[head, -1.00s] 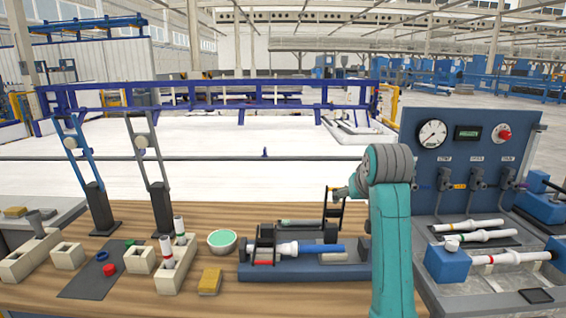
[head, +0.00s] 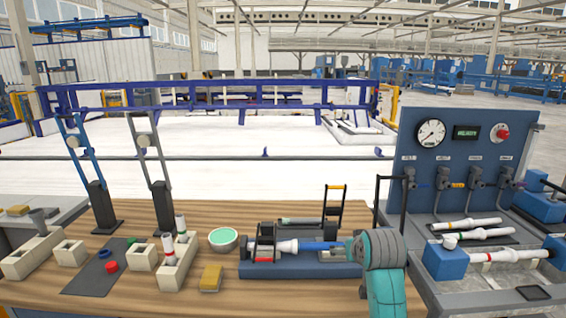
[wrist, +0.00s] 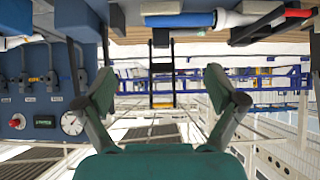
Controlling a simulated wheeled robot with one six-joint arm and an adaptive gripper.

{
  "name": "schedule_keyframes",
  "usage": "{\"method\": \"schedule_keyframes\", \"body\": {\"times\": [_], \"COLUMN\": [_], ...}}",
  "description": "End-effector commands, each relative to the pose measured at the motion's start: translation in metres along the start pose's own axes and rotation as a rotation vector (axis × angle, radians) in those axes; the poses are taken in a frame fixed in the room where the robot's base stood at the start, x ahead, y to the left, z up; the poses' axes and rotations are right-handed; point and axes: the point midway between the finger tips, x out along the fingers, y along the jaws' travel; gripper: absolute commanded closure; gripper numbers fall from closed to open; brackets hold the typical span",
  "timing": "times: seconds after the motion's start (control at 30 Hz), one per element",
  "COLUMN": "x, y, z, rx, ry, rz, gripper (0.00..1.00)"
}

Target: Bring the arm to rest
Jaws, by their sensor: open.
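My teal arm (head: 382,262) is low at the right end of the bench in the head view, in front of the blue fixture. My gripper (wrist: 160,78) shows in the wrist view with its two fingers spread wide and nothing between them. The wrist picture is upside down. The blue fixture (head: 300,270) holds a white and blue pipe (head: 310,246), and my arm hides its right end. The pipe also shows at the top of the wrist view (wrist: 180,20), beyond the fingers and apart from them.
The panel (head: 470,150) with gauge and valves stands at the right, above a grey bench with white pipes (head: 485,233). A black frame with a yellow top (head: 334,187) rises behind the fixture. A green bowl (head: 223,238), yellow block (head: 210,278) and pipe holder (head: 177,262) stand left.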

Motion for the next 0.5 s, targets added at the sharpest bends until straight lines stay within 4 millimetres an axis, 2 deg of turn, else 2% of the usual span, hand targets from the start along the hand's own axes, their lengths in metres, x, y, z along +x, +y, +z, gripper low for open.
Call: {"method": "schedule_keyframes", "body": {"times": [0.03,0.23,0.5], "x": [0.009,0.026,0.028], "y": [0.000,0.000,0.000], "z": [0.024,0.097,0.192], "rx": [0.000,0.000,0.000], "ry": [0.001,0.037,0.088], "rz": [0.000,0.000,0.000], "gripper": [0.06,0.06,0.06]}}
